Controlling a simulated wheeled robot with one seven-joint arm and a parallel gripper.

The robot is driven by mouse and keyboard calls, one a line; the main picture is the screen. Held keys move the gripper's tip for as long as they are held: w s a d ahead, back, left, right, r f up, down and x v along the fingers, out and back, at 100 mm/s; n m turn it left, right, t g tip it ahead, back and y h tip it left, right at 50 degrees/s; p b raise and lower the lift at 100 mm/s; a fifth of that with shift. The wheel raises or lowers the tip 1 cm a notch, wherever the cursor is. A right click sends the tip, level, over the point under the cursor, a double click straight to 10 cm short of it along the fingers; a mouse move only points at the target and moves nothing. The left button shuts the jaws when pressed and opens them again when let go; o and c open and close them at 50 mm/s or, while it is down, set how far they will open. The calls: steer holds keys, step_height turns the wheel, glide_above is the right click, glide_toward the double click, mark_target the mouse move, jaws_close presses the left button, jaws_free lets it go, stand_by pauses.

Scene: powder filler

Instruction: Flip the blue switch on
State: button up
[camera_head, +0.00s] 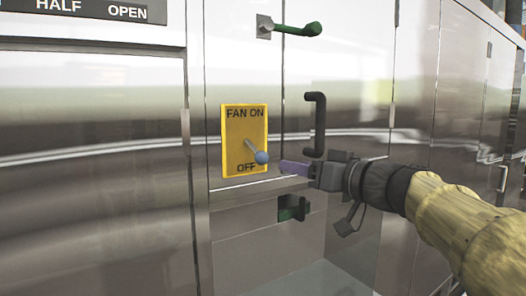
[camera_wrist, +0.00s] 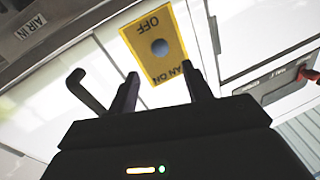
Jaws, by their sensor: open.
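The switch (camera_head: 258,156) is a short lever with a blue ball tip on a yellow plate (camera_head: 233,122) marked FAN ON at the top and OFF at the bottom. In the head view the lever points out and down toward OFF. My gripper (camera_head: 283,167) is just right of the ball at about its height, apart from it as far as I can tell. In the wrist view the plate (camera_wrist: 172,70) appears upside down, and the blue ball (camera_wrist: 159,47) shows beyond and between my gripper's open fingers (camera_wrist: 162,85). Nothing is between the fingers.
A black handle (camera_head: 316,125) sticks out of the steel cabinet just above my gripper; it also shows left of the fingers in the wrist view (camera_wrist: 88,92). A green handle (camera_head: 291,29) is higher up. A recess with a dark green part (camera_head: 292,208) lies below.

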mark_target(267, 159)
steer(key=p+x, duration=0.5)
steer(key=x, duration=0.6)
steer(key=shift+r+p, duration=0.1)
steer(key=shift+p, duration=0.25)
steer(key=shift+w+a, duration=0.3)
jaws_close()
